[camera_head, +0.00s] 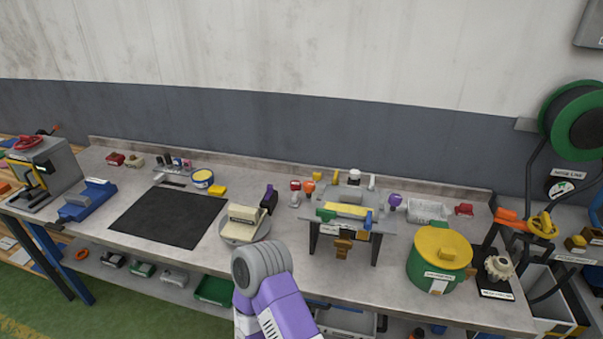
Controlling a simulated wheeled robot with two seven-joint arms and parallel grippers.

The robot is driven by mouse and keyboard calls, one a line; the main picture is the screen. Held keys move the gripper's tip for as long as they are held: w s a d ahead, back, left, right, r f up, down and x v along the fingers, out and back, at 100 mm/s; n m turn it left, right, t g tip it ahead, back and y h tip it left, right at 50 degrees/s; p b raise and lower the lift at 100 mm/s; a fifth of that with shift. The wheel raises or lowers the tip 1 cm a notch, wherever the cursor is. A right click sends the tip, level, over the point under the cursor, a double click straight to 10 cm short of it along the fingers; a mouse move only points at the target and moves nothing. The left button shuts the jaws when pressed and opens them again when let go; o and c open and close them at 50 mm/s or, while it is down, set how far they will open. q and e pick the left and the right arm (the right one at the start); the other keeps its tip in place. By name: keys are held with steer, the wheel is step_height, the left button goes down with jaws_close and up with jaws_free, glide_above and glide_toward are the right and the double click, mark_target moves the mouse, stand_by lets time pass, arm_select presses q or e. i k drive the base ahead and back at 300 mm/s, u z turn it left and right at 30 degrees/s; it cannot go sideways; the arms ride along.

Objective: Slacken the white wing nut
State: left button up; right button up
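I cannot make out for certain a white wing nut; the parts are small. A small upright white piece (371,182) stands at the back right of the grey fixture. A white-topped knob (355,176) stands just left of it. The grey fixture (390,222) stands on dark legs on the bench and carries a yellow plate (346,209), with green, blue and brown parts at its front. A purple and grey part of one of my arms comes up from the bottom middle, in front of the bench. No gripper fingers show in this view.
The grey workbench (300,258) runs across the view. A green pot with a yellow lid (441,249) stands right of the fixture. A cream device on a round base (243,224) stands left of it. A black mat (168,217) lies clear further left.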

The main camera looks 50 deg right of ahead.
mark_target(371, 187)
steer(key=u, duration=0.5)
steer(key=k, duration=0.7)
steer(key=z, duration=1.35)
